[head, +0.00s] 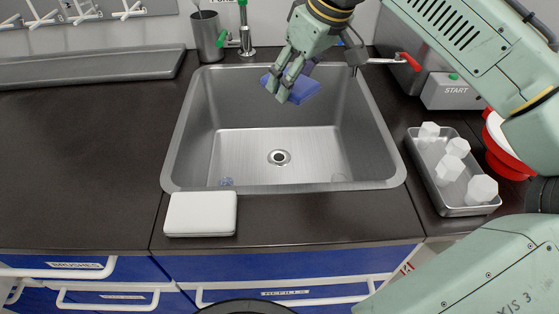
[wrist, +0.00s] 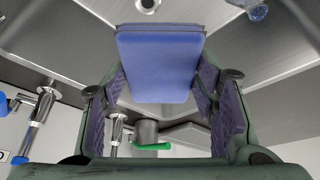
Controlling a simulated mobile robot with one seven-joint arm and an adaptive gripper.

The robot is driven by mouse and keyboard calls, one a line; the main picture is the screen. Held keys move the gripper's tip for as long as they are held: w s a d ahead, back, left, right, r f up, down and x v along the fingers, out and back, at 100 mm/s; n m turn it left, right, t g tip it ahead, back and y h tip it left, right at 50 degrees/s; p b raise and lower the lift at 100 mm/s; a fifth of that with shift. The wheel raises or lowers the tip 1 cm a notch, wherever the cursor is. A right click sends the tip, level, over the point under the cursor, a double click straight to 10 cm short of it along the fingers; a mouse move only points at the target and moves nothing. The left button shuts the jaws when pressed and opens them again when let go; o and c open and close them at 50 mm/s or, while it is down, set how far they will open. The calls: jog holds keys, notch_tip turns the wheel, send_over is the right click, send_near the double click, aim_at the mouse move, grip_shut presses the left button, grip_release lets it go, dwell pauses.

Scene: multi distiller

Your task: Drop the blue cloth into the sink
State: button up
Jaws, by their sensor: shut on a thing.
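My gripper (head: 282,86) is shut on the blue cloth (head: 298,89), a flat blue block-like piece. It holds the cloth above the back part of the steel sink (head: 250,139). In the wrist view the blue cloth (wrist: 160,62) sits between the two padded fingers (wrist: 165,100), with the sink's drain (wrist: 148,5) beyond it. The sink basin is empty around its drain in the head view; small bluish round items lie near its front edge.
A faucet (head: 245,35) with a green handle and a dark cup (head: 207,36) stand behind the sink. A white case (head: 201,213) lies at the front left rim. A metal tray (head: 437,186) with several white pieces and a red bowl (head: 507,154) are at right.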

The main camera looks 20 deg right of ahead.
jog(key=o, duration=1.1)
jog(key=v, duration=1.2)
